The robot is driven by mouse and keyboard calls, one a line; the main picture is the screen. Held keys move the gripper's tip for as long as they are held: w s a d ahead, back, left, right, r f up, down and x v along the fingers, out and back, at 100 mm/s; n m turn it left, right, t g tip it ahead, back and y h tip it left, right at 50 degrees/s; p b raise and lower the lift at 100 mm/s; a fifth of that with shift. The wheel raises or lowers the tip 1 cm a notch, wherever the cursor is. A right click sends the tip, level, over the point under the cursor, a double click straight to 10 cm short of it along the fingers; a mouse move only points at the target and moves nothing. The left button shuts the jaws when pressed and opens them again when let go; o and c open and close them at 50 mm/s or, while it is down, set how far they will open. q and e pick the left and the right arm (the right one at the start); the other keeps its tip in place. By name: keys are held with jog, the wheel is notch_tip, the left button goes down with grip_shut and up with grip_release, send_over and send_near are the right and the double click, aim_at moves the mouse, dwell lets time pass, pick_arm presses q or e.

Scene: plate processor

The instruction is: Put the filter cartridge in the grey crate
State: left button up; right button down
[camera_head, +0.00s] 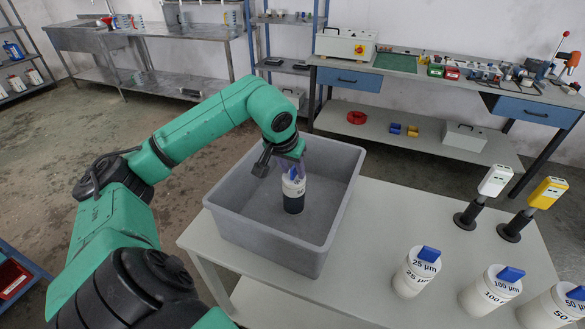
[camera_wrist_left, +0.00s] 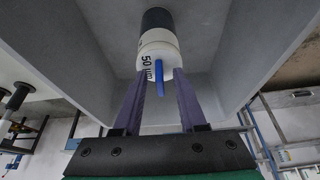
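The filter cartridge (camera_head: 293,194) is a cylinder with a white upper part, a dark lower part and a blue tab on top. It is upright inside the grey crate (camera_head: 262,238) and appears to stand on its floor. In the left wrist view the cartridge (camera_wrist_left: 158,42) shows a "50 µm" label. My left gripper (camera_head: 292,168) is just above it, inside the crate opening. Its two fingers (camera_wrist_left: 158,88) are apart, with the blue tab between them and a visible gap on each side. My right gripper is not in view.
The crate stands on a light table (camera_head: 380,215). To its right are white containers labelled 25 µm (camera_head: 416,272), 100 µm (camera_head: 490,291) and 50 µm (camera_head: 556,308), each with a blue tab. A white-headed post (camera_head: 495,180) and a yellow-headed post (camera_head: 547,193) stand behind them.

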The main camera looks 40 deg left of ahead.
pick_arm(q)
jog(key=shift+r, duration=0.35)
jog(key=p+v, duration=0.1)
jog(key=v, duration=1)
jog(key=shift+r, duration=0.25)
jog(key=shift+s+d, duration=0.1)
